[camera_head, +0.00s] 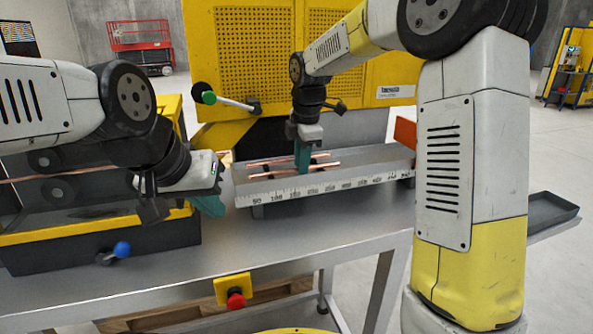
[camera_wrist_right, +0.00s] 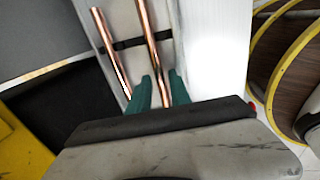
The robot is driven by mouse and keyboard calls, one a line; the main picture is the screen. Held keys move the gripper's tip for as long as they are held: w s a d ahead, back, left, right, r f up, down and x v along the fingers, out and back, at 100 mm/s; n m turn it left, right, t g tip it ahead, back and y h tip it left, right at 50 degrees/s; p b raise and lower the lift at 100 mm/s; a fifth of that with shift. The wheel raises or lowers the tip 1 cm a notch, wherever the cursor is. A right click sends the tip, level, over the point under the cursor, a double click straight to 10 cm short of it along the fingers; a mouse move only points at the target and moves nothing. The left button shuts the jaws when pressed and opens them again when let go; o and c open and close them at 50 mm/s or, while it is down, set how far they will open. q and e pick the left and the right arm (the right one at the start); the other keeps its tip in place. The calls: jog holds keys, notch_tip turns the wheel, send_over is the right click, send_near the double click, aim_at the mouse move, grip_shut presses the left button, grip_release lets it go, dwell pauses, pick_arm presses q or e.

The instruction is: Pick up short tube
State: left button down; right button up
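Two copper tubes lie side by side on the grey ruled tray (camera_head: 350,183): a front one (camera_head: 322,167) and a rear one (camera_head: 262,162). I cannot tell surely which is the short one. My right gripper (camera_head: 303,165) points down over them. In the right wrist view its teal fingertips (camera_wrist_right: 160,92) are apart, one on each side of one tube (camera_wrist_right: 148,38); the other tube (camera_wrist_right: 110,52) lies outside them to the left. A gap shows beside the straddled tube. My left gripper (camera_head: 182,208) is open and empty, left of the tray.
A yellow and black machine (camera_head: 100,230) with a blue-knobbed lever (camera_head: 121,250) stands at the table's left. The metal table (camera_head: 260,245) is bare in front of the tray. A dark tray (camera_head: 550,210) is at right.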

grip_shut()
dwell(0.3)
